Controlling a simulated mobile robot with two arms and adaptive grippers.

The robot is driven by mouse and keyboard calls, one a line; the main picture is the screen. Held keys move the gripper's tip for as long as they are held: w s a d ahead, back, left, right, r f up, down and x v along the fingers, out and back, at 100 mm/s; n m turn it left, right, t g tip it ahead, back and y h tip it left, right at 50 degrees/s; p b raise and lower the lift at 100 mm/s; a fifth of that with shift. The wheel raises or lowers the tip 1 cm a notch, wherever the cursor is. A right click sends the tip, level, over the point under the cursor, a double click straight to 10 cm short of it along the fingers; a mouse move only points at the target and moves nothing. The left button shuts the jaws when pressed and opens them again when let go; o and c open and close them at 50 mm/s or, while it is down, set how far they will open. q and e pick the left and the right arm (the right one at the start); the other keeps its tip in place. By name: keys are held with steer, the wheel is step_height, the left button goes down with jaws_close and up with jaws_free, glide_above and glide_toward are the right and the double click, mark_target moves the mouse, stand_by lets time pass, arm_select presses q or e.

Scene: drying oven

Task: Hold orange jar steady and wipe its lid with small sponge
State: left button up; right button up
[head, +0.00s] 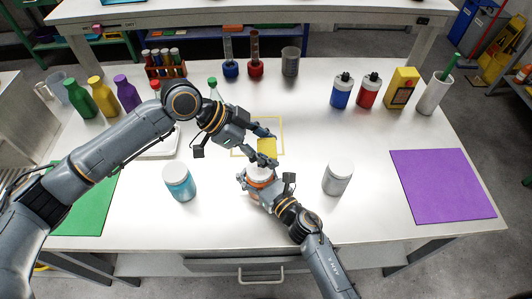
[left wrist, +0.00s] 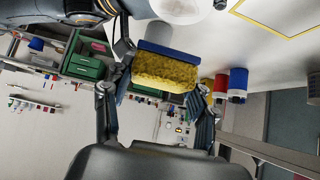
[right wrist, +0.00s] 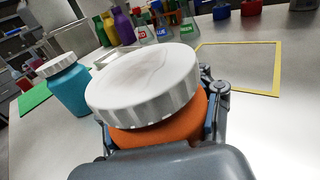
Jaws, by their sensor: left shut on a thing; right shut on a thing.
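The orange jar (right wrist: 160,130) stands on the table with its white lid (right wrist: 145,85) on; the lid's top has a faint grey smear. My right gripper (head: 262,184) is shut around the jar's body, below the lid. My left gripper (head: 265,146) is shut on the small yellow sponge (head: 267,148), just behind the jar in the head view. In the left wrist view the sponge (left wrist: 163,72) sits between both fingers, with a blue layer along one side. The sponge does not show in the right wrist view.
A teal jar (head: 179,182) stands left of the orange jar and a grey jar (head: 338,178) right of it. A yellow outlined square (head: 281,125) lies behind. Green (head: 88,205) and purple (head: 442,184) mats lie at the sides. Bottles and glassware line the back.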

arm_select(q)
steer(key=shift+r, duration=1.45)
steer(key=shift+f, duration=0.1)
